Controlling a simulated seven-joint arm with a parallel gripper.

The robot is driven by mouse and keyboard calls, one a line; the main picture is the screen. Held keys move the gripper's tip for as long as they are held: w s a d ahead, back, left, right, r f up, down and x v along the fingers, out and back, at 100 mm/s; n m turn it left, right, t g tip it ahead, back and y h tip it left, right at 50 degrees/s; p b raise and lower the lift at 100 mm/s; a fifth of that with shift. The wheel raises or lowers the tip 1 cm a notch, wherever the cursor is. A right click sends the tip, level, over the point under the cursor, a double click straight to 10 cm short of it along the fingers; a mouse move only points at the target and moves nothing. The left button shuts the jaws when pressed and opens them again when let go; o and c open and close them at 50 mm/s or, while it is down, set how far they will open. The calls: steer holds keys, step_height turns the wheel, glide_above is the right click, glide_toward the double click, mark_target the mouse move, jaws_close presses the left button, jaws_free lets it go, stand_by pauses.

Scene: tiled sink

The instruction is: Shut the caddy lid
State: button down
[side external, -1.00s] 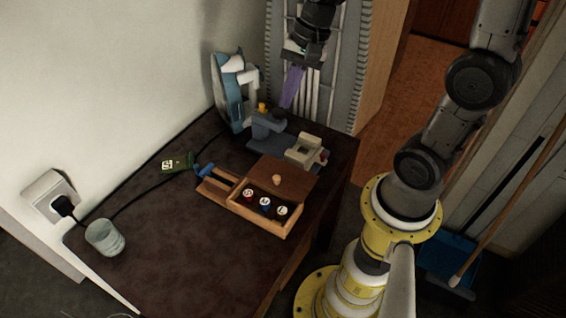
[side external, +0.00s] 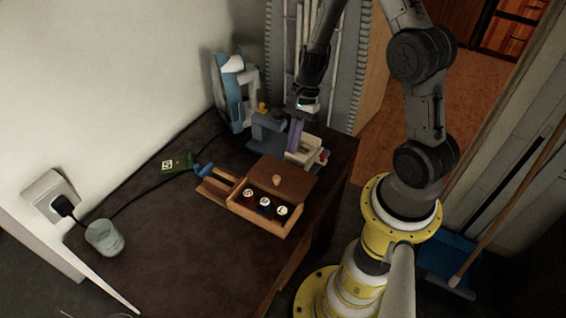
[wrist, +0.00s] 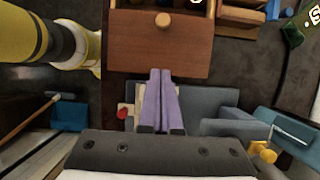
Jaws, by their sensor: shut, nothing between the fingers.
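The wooden caddy (side external: 262,224) sits on the dark table. Its brown lid (side external: 297,180) lies flat over the far part, with a round light knob (side external: 276,181). The near part is open and shows several round-topped items (side external: 265,202). In the wrist view the lid (wrist: 135,52) and knob (wrist: 163,19) are at the top, ahead of my fingers. My gripper (side external: 294,150) has purple fingers, shut and empty, pointing down behind the lid's far edge. In the wrist view the fingertips (wrist: 160,71) appear close to that edge; I cannot tell whether they touch.
A grey-blue device (side external: 267,132) and a beige block (side external: 303,151) stand behind the caddy, close to my fingers. A blue-handled tool (side external: 204,170) lies at the left in a wooden side tray (side external: 216,188).

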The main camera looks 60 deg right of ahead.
mark_target(283, 175)
steer(key=x, duration=0.3)
steer(key=shift+s+a+f, duration=0.1)
steer(key=shift+a+f, duration=0.05)
steer(key=shift+f, duration=0.1)
steer(key=shift+a+r, duration=0.15)
steer(key=shift+a, duration=1.75)
steer(key=a, duration=0.9)
steer(key=shift+a, duration=0.35)
